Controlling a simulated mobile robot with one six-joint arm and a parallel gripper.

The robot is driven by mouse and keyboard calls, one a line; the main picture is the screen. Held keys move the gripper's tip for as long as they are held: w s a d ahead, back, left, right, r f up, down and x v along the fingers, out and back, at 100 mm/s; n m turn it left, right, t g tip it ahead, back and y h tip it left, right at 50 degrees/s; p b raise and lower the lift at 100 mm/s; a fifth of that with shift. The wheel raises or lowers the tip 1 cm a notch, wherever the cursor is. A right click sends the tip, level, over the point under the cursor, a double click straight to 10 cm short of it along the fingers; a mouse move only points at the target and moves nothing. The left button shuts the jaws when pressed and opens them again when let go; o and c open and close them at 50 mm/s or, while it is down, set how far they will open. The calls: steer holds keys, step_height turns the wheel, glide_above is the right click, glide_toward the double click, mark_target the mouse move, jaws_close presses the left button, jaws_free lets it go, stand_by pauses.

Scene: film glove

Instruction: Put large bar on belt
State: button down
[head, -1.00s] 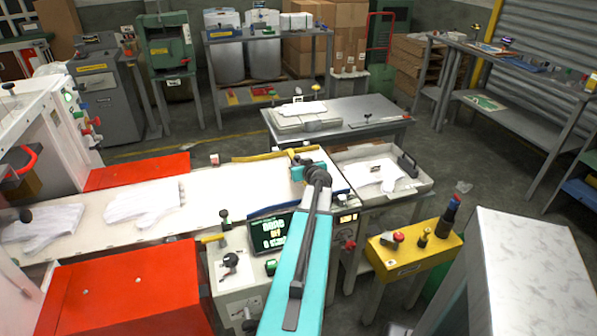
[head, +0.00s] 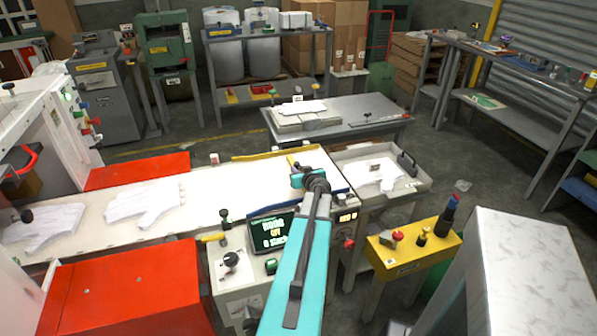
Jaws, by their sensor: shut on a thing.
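The white belt (head: 215,196) runs from the left to the middle, with two white gloves lying on its left part; one is this glove (head: 143,202). My gripper (head: 295,168) is over the right end of the belt, beyond the control box. It is shut on a small yellowish piece (head: 292,160), mostly hidden by the gripper. I cannot tell whether this piece is the large bar. A long yellow strip (head: 262,155) lies along the belt's far edge, close behind the gripper.
A control box with a screen (head: 272,233) stands in front of the belt. A grey tray (head: 345,157) holding a white glove is to the right. A yellow button box (head: 408,250) is at the front right. Red covers (head: 125,300) flank the belt.

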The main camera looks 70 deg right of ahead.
steer(key=c, duration=1.6)
jaws_free()
steer(key=shift+r, duration=0.15)
steer(key=shift+b+v, duration=0.4)
steer(key=shift+v, duration=1.6)
steer(key=shift+b+v, duration=0.95)
steer(key=shift+v, duration=3.05)
steer(key=shift+s, duration=0.15)
